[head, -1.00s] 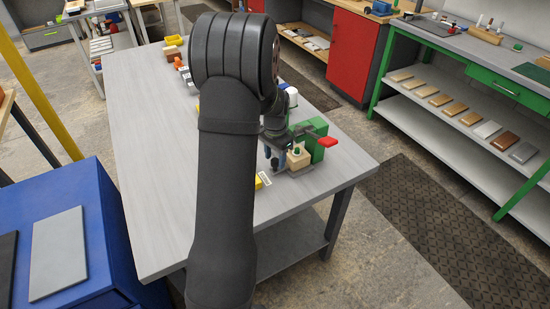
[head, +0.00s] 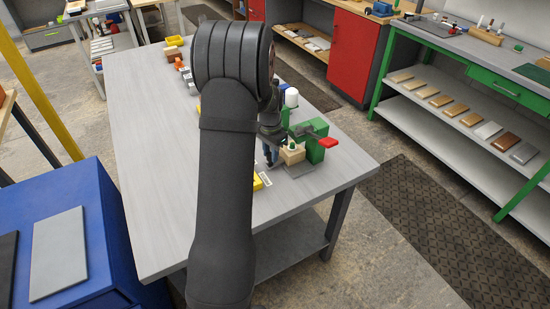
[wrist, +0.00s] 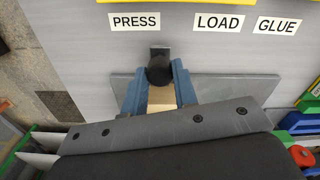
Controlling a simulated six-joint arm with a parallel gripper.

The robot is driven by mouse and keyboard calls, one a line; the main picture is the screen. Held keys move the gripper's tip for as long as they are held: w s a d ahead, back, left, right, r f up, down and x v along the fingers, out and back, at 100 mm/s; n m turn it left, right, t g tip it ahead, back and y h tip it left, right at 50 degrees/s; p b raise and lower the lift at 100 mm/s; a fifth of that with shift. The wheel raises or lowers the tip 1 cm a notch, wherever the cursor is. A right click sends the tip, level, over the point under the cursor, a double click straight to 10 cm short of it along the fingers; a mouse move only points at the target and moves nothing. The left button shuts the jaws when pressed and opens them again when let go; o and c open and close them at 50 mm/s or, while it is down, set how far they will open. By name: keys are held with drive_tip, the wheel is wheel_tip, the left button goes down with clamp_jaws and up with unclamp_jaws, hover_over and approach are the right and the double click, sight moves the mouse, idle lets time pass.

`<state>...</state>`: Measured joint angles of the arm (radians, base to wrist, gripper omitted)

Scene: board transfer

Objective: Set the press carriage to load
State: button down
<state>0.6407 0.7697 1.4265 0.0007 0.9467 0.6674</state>
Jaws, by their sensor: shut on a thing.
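The press carriage is a flat grey plate (wrist: 235,88) on the bench, with a black round knob (wrist: 159,70) at its front. My gripper (wrist: 158,82) has its two blue fingers shut on the knob. A pale wooden piece (wrist: 162,98) shows between the fingers, behind the knob. The PRESS label (wrist: 135,21) is up and left of the knob, and the LOAD label (wrist: 218,22) is up and right. The knob is nearer PRESS. In the head view my arm hides part of the gripper beside the green press (head: 316,150) and a pale block (head: 292,154).
A GLUE label (wrist: 277,26) lies right of LOAD. A red handle (head: 328,142) sticks out from the press. Yellow parts (head: 258,182) lie near my arm. The left part of the grey bench (head: 150,170) is clear.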

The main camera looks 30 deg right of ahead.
drive_tip(key=w, duration=0.7)
drive_tip(key=shift+w, duration=0.4)
drive_tip(key=c, duration=1.1)
unclamp_jaws()
drive_tip(key=shift+c, duration=0.2)
wheel_tip(320, 180, up, 18)
drive_tip(key=shift+f, duration=0.25)
drive_tip(key=shift+f, duration=0.1)
wheel_tip(320, 180, down, 17)
drive_tip(key=shift+f, duration=0.15)
